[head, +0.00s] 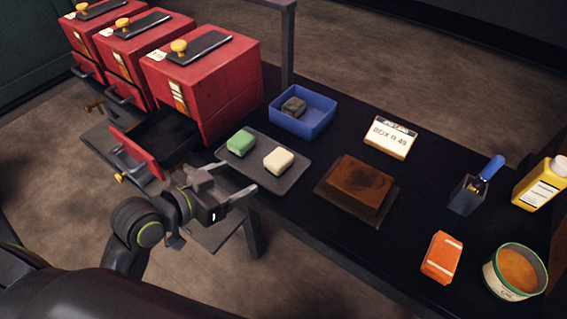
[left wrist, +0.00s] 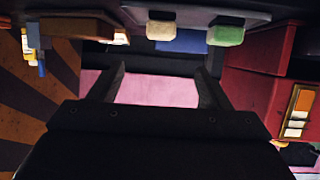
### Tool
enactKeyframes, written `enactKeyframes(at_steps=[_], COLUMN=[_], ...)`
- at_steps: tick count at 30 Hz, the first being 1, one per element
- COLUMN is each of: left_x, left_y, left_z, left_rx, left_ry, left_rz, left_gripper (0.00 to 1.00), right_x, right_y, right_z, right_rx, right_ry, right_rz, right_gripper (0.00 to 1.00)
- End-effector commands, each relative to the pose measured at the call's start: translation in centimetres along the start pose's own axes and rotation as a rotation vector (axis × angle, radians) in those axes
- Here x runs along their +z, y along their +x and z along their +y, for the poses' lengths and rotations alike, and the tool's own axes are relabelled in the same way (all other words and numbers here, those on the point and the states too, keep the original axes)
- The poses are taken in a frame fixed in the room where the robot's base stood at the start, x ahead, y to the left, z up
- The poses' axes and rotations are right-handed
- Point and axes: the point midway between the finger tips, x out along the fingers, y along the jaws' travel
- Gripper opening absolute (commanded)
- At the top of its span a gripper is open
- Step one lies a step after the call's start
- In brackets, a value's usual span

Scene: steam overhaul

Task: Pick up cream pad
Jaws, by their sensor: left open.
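The cream pad (head: 278,160) lies on the right part of a dark grey tray (head: 285,186), to the right of a green pad (head: 241,142). My left gripper (head: 238,178) is open and empty near the tray's front left edge, apart from the cream pad. In the left wrist view the cream pad (left wrist: 161,30) and green pad (left wrist: 226,34) show near the top, beyond the spread fingers (left wrist: 160,72). My right gripper is not in view.
Red drawer cabinets (head: 215,85) stand at left, with one drawer (head: 140,158) pulled out beside my left arm. A blue bin (head: 315,125) holding a dark lump stands behind the tray. A brown block (head: 362,182) on a dark board lies to the right. The black table's front strip is clear.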

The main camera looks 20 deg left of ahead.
Motion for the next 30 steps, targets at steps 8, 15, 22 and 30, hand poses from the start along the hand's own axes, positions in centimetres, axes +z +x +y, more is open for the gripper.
enactKeyframes(at_steps=[8, 15, 22, 30], left_x=[0.0, 0.1, 0.0, 0.0], left_y=[3.7, 8.7, 11.7, 14.4], left_z=[0.0, 0.0, 0.0, 0.0], left_rx=[0.000, 0.001, 0.000, 0.000], left_ry=[-0.006, -0.006, -0.002, -0.003], left_rz=[0.005, 0.003, 0.001, 0.001], left_gripper=[0.71, 0.71, 0.71, 0.71], right_x=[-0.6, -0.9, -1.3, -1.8], right_y=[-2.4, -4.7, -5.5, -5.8], right_z=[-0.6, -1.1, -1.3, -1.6], right_rx=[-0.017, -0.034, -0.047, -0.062], right_ry=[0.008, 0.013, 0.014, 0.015], right_rz=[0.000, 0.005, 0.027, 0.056], right_gripper=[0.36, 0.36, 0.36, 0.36])
